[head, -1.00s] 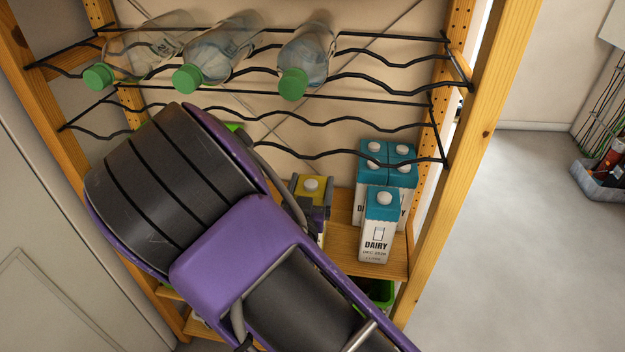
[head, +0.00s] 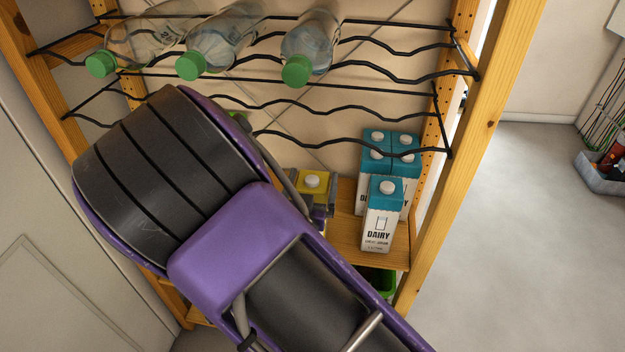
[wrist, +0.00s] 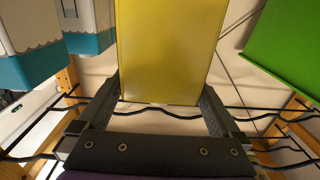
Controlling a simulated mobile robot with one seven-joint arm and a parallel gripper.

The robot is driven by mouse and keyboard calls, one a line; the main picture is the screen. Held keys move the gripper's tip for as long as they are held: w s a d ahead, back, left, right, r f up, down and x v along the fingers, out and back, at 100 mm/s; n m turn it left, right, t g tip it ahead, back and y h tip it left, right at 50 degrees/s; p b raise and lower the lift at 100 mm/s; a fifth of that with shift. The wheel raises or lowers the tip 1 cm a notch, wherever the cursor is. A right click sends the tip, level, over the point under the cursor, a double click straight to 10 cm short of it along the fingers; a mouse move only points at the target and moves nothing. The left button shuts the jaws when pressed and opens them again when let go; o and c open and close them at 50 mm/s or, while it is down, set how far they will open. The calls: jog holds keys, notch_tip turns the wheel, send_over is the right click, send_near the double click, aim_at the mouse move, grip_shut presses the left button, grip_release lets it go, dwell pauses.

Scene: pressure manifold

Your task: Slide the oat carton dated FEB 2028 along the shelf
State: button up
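A yellow carton (head: 313,181) with a white cap stands on the wooden shelf (head: 345,235), left of the white-and-teal dairy cartons. My gripper (head: 311,200) has a finger on each side of it, and my arm hides its lower part. In the wrist view the yellow carton (wrist: 165,50) fills the space between the two fingertips (wrist: 162,88), which appear to press on its sides. No date on the yellow carton is readable. The word "oat" is not visible either.
Several dairy cartons (head: 382,225) stand close together at the shelf's right end, by the wooden post (head: 465,160). A wire rack (head: 350,145) and green-capped bottles (head: 310,50) are above. A green object (wrist: 285,50) is at the wrist view's right. A green bin (head: 380,282) sits below.

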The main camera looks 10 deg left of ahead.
jog(key=shift+s, duration=0.1)
jog(key=s+d+p, duration=0.1)
jog(key=s, duration=1.6)
jog(key=shift+d+p, duration=0.15)
jog(key=shift+p, duration=0.2)
